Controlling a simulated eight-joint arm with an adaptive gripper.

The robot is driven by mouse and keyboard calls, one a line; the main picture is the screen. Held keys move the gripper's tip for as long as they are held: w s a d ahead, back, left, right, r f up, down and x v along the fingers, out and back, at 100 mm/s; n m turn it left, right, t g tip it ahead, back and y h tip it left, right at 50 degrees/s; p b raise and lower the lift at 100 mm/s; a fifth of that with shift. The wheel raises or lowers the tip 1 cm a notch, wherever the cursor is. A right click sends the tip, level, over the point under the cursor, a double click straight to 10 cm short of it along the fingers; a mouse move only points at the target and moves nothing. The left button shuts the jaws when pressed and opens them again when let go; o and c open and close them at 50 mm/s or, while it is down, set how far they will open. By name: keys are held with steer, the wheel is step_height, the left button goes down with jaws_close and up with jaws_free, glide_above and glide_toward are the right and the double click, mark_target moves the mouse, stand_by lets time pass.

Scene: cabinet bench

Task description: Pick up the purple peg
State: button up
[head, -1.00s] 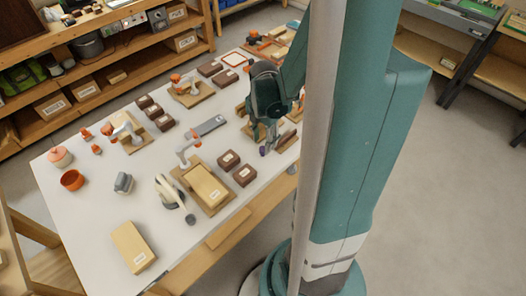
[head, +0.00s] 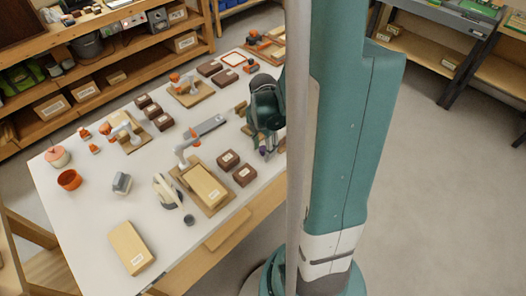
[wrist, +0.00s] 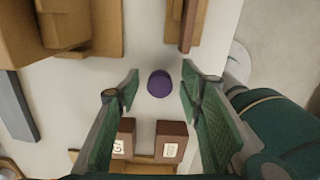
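The purple peg (wrist: 160,83) shows as a round purple top in the middle of the wrist view, on the white table. In the head view, the purple peg (head: 263,151) is a small dark spot at my gripper's fingers, partly hidden by them. My gripper (wrist: 159,88) is open, with one green-padded fingertip to the left of the peg and one to the right. White table shows between the peg and each fingertip. I cannot tell how far the fingertips are above the tabletop.
Two brown labelled boxes (wrist: 172,142) stand close below the peg in the wrist view. A wooden fixture (wrist: 65,22) is at upper left and a grey bar (wrist: 17,105) at left. In the head view, a wooden block (head: 131,248) lies near the table's front left.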

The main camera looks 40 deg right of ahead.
mark_target(263, 148)
stand_by(0.4)
steer(key=c, duration=0.8)
steer(key=shift+r, duration=0.25)
steer(key=shift+r+p, duration=1.35)
steer(key=shift+r, duration=3.45)
